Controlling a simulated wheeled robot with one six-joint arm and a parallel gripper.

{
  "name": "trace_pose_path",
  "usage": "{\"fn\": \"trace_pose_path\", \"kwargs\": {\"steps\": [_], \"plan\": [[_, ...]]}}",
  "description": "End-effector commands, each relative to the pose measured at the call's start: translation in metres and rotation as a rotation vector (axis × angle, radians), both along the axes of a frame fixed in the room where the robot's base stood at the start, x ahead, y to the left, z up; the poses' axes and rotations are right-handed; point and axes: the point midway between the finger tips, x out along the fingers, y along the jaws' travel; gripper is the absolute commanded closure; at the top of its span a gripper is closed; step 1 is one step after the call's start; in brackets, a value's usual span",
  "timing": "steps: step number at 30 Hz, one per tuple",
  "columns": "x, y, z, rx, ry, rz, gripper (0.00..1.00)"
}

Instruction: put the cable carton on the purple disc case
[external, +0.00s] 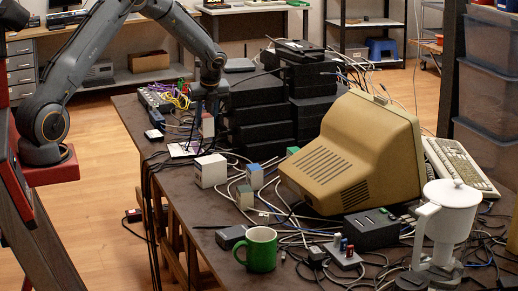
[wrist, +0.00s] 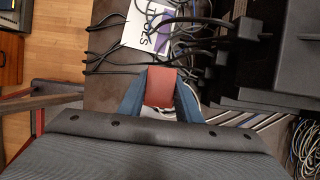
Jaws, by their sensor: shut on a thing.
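My gripper (wrist: 160,88) is shut on a small carton, taken to be the cable carton, whose reddish-brown face (wrist: 160,86) shows between the blue-grey fingers. In the external view the held carton (external: 208,126) hangs upright above the left part of the table. A flat white case with a purple part and dark lettering, likely the purple disc case (wrist: 150,27), lies ahead of the gripper in the wrist view. It also shows in the external view (external: 184,149), below and slightly left of the carton. Black cables cross near it. The carton appears apart from the case.
Black stacked devices (external: 262,115) stand close right of my gripper. Small boxes (external: 211,170), a beige monitor (external: 355,155), a green mug (external: 261,249) and a white jug (external: 445,220) stand nearer. Loose cables cover much of the table (external: 190,215).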

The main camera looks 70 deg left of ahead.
Motion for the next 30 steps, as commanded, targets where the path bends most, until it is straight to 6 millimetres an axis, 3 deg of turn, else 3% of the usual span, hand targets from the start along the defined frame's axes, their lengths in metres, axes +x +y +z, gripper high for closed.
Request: {"fn": "trace_pose_path", "kwargs": {"steps": [1,6,12,16,24,30], "plan": [[-0.005,0.027,0.0,0.004,-0.002,0.008,0.94],[-0.02,0.094,0.003,0.016,0.0,0.004,0.94],[-0.034,0.138,0.005,0.025,0.002,0.001,0.94],[-0.038,0.146,-0.003,0.026,0.006,-0.003,0.94],[-0.038,0.146,-0.047,0.026,0.006,-0.004,0.94],[-0.037,0.146,-0.061,0.027,0.003,-0.002,0.94]]}}
